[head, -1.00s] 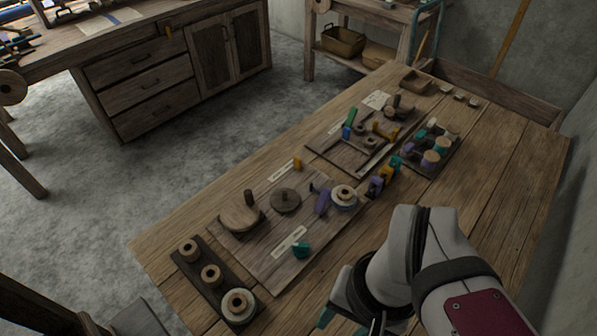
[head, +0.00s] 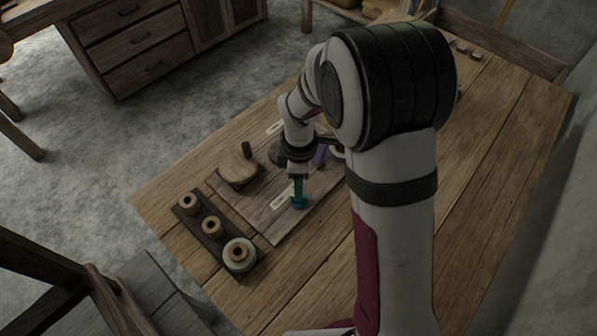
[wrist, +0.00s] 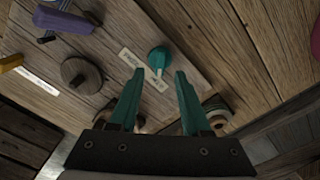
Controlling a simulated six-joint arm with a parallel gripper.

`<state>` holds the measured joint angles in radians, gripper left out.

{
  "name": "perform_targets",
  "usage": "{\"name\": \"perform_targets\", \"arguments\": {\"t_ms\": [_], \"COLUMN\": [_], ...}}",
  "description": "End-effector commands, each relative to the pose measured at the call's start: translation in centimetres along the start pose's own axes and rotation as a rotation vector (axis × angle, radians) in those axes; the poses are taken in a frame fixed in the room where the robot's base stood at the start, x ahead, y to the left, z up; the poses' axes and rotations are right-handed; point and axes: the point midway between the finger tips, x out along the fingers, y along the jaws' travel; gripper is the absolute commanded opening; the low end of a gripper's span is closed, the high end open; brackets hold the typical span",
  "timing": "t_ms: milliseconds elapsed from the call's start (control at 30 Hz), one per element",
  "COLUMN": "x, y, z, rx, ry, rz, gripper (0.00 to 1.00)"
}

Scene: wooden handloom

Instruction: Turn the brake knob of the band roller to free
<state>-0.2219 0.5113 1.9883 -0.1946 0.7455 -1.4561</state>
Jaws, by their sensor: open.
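The teal brake knob (wrist: 160,57) sits on the wooden board beside a pale label (wrist: 144,70) whose writing I cannot read. A narrow pointer on the knob points toward my gripper in the wrist view. In the head view the knob (head: 300,203) is at the board's near edge, just below my fingers. My gripper (wrist: 156,78) is open and empty, its two teal fingers pointing down at the knob. The fingertips look apart from it, though the exact gap is unclear. A wooden roller disc with a peg (head: 238,168) lies to the left on the same board.
A rack of several spools (head: 212,227) stands to the left of the knob. A dark disc (wrist: 80,75) and a purple lever (wrist: 66,18) are nearby on the board. My arm hides much of the table's far part. Bare tabletop (head: 300,265) lies in front.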

Motion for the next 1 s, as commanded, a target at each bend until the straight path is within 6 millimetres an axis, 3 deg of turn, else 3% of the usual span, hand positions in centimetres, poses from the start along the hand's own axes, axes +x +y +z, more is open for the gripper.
{"name": "perform_targets", "arguments": {"t_ms": [100, 200, 567, 833, 1000], "x": [2.7, 4.0, 4.9, 4.9, 4.9], "y": [-0.1, 0.0, 0.0, 0.0, 0.0], "z": [0.1, 0.0, 0.0, 0.0, 0.0], "rx": [0.002, 0.001, 0.003, 0.002, 0.002], "ry": [-0.001, -0.001, 0.0, 0.0, 0.0], "rz": [-0.005, -0.002, 0.0, 0.0, 0.0], "gripper": [0.47, 0.47, 0.47, 0.03, 0.0]}}
